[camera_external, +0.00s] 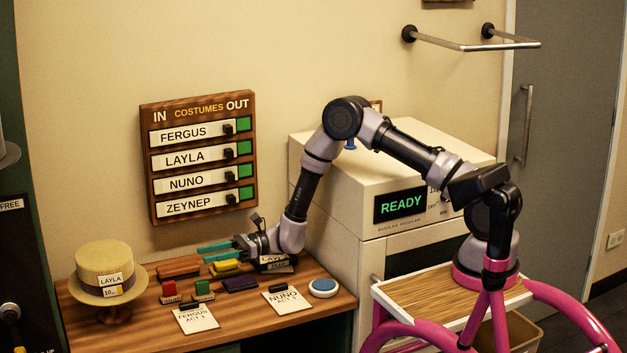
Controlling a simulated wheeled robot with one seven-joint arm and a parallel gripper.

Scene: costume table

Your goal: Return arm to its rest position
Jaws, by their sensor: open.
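My gripper (221,251) hangs low over the back of the wooden table. Its teal fingers point left and are apart, with nothing seen between them. A yellow-topped block (226,267) lies just below and in front of the fingers; I cannot tell whether they touch. My arm reaches left and down from its base at the right, with its elbow raised in front of the cream cabinet.
The wooden table (243,315) holds a straw hat (102,262) on a stand, red and green stamps, a purple pad (240,284), cards and a round white-and-blue item (322,287). A costume board (202,157) hangs behind. The cream cabinet (345,177) displays READY.

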